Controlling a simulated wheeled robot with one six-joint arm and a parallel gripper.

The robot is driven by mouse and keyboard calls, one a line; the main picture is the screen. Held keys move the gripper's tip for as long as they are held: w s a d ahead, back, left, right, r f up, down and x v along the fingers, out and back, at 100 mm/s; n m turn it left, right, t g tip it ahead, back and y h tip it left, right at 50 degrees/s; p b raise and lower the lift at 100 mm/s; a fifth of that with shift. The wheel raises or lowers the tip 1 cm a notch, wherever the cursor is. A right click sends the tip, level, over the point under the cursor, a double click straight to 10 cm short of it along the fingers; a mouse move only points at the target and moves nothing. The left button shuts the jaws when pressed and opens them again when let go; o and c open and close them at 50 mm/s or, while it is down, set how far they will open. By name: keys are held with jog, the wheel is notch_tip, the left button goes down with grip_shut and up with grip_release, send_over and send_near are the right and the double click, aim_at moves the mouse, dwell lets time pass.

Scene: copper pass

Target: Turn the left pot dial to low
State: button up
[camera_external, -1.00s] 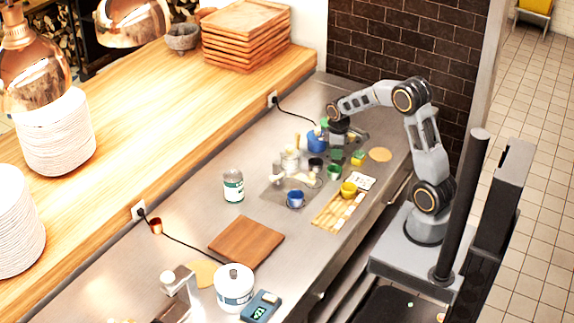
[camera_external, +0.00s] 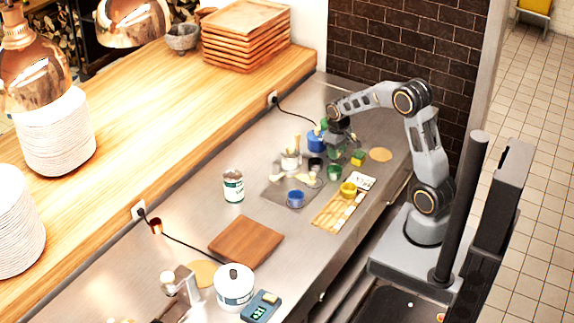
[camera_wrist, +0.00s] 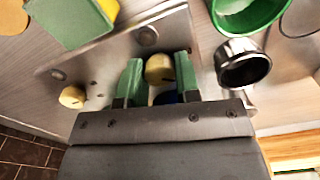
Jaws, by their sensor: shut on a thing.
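A pale metal panel (camera_wrist: 95,62) fills the middle of the wrist view and carries two cream-yellow dials. One dial (camera_wrist: 159,66) is between the green finger pads of my gripper (camera_wrist: 158,80), which is shut on it. The second dial (camera_wrist: 72,97) is to the left, apart from the fingers. The setting marks cannot be read. In the external view my gripper (camera_external: 341,132) is low over the far end of the steel counter, beside a blue pot (camera_external: 316,141). The dials are hidden there.
A green bowl (camera_wrist: 245,12) and a dark metal cup (camera_wrist: 242,65) are close to my fingers at right in the wrist view. A yellow-and-green block (camera_wrist: 75,18) is at left. A blue cup (camera_external: 295,198) and a bamboo mat (camera_external: 333,212) are on the steel counter.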

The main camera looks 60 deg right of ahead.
jog(key=m, duration=0.4)
jog(key=shift+m, duration=0.3)
dwell(0.4)
jog(key=o, duration=0.9)
jog(key=shift+r, duration=0.1)
notch_tip(320, 180, up, 14)
jog(key=shift+f, duration=0.15)
dwell(0.6)
